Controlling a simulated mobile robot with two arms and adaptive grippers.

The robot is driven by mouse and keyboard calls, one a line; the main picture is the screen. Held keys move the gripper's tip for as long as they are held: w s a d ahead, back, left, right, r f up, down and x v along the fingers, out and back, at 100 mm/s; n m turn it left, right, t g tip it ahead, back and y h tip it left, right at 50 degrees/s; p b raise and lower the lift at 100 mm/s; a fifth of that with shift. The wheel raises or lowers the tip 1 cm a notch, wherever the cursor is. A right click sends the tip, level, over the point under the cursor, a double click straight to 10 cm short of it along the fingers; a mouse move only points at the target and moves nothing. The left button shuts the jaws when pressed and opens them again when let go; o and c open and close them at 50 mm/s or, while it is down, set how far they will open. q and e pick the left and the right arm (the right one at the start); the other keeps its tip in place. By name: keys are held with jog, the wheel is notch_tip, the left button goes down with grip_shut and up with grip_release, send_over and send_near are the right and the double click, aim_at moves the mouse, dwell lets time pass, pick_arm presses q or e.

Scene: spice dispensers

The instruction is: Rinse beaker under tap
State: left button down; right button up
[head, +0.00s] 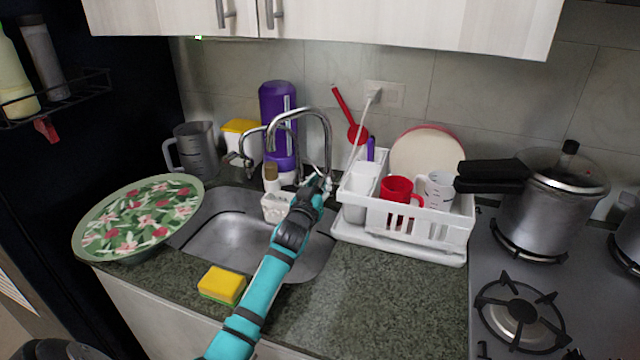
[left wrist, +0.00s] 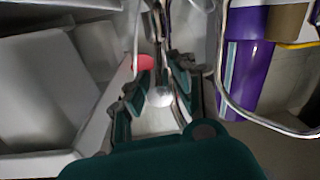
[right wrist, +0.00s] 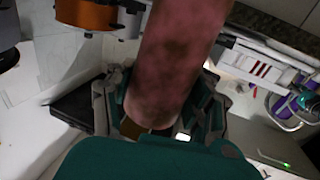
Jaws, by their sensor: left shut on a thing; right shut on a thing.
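The curved metal tap (head: 328,130) stands behind the steel sink (head: 240,240). My left gripper (head: 322,186) reaches across the sink and is shut at the tap's base, on its metal handle as far as I can tell. The left wrist view shows its fingers (left wrist: 160,92) around a thin metal part. My right gripper (right wrist: 155,115) is shut on a pinkish-brown mottled cylinder (right wrist: 180,55), which fills the middle of the right wrist view. I cannot tell whether this is the beaker. The head view does not show that gripper. No water stream is clearly visible.
A floral plate (head: 140,215) overlaps the sink's left side. A grey jug (head: 195,148) stands behind it. A yellow sponge (head: 222,284) lies at the front edge. A white dish rack (head: 420,225) is on the right, beside the stove with a pressure cooker (head: 545,205).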

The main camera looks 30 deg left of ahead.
pick_arm(q)
jog(key=shift+r+g+p, duration=0.3)
jog(key=shift+r+p, duration=0.2)
jog(key=shift+p, duration=0.5)
jog(key=shift+f, duration=0.3)
jog(key=c, duration=1.1)
grip_release()
jog(key=shift+o, duration=0.2)
jog(key=v, duration=1.2)
jog(key=shift+a, duration=0.1)
